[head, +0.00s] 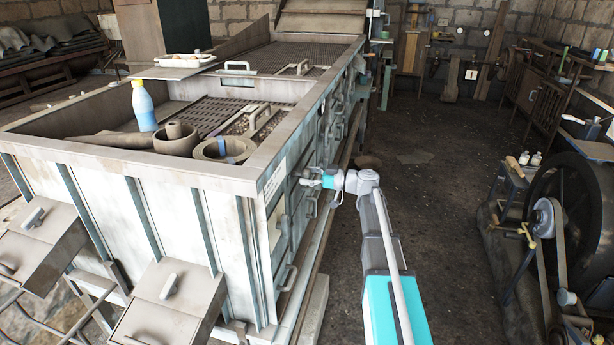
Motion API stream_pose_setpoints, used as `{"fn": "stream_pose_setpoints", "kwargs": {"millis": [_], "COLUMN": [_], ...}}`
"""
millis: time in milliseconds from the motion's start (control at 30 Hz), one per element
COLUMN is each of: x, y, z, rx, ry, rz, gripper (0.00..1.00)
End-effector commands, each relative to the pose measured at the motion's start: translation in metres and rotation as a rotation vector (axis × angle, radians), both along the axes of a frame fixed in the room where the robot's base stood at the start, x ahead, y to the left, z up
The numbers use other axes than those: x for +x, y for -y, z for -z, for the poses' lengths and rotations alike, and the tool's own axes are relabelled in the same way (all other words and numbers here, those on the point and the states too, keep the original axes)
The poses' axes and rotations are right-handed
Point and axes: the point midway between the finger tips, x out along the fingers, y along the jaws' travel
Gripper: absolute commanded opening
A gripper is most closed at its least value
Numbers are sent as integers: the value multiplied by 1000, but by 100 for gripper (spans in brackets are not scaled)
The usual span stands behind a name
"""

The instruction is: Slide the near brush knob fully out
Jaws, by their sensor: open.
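My arm reaches up from the lower right to the side wall of a large pale metal machine (150,205). My gripper (306,178) is small in view, open, and at the wall's upper part, close to the side fittings. I cannot tell whether it touches anything. Several small handles or knobs line this side, among them a handle low on the wall (289,279) and a fitting just below my gripper (311,208). I cannot tell which one is the near brush knob. The gripper and wrist may hide part of it.
A blue-white bottle (144,106) and a ring-shaped part (223,150) sit on the machine top. A large dark wheel with a belt (570,215) stands at the right. The dark floor (430,170) between is mostly clear.

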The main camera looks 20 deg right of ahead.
Motion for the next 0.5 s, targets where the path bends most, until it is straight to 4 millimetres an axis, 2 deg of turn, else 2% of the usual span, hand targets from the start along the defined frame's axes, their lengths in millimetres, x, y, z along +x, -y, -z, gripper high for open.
{"fn": "stream_pose_setpoints", "kwargs": {"millis": [67,500], "x": [0,0], "y": [0,0], "z": [0,0], "rx": [0,0], "ry": [0,0], "rz": [0,0], "gripper": [89,9]}}
